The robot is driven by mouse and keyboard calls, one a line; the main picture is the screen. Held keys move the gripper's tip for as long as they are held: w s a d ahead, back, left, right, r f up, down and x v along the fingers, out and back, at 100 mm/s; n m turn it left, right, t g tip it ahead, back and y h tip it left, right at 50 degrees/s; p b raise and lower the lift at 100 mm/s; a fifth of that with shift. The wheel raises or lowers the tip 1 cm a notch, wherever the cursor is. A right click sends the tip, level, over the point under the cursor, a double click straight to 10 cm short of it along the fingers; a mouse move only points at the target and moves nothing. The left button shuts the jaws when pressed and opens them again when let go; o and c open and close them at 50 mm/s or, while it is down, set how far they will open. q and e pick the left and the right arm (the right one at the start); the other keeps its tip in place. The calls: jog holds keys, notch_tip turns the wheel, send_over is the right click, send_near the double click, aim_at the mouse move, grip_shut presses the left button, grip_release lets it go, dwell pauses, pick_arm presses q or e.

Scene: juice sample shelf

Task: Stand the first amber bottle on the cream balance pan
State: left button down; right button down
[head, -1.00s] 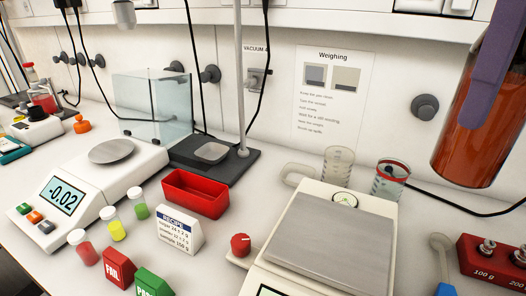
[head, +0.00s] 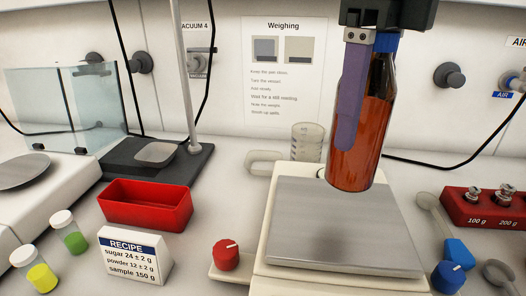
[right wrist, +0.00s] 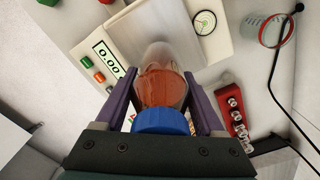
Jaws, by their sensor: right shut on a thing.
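The amber bottle (head: 372,135) with a blue cap hangs nearly upright in my right gripper (head: 350,125). The purple fingers are shut on it from both sides, as the right wrist view (right wrist: 156,88) shows. Its base overlaps the back of the grey pan (head: 335,230) of the cream balance (head: 264,262) in the head view. The gap between base and pan is hard to judge. The balance's display (right wrist: 107,60) reads 0.00 in the right wrist view. The pan bears nothing visible. My left gripper is not in view.
A clear beaker (head: 307,143) stands behind the balance.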

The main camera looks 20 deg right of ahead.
aim_at(351, 161)
jog(key=shift+f+b, duration=1.85)
jog(key=shift+f, duration=1.25)
grip_release()
notch_tip(351, 161, up, 13)
jog(key=p, duration=0.9)
jog(key=shift+f, duration=0.2)
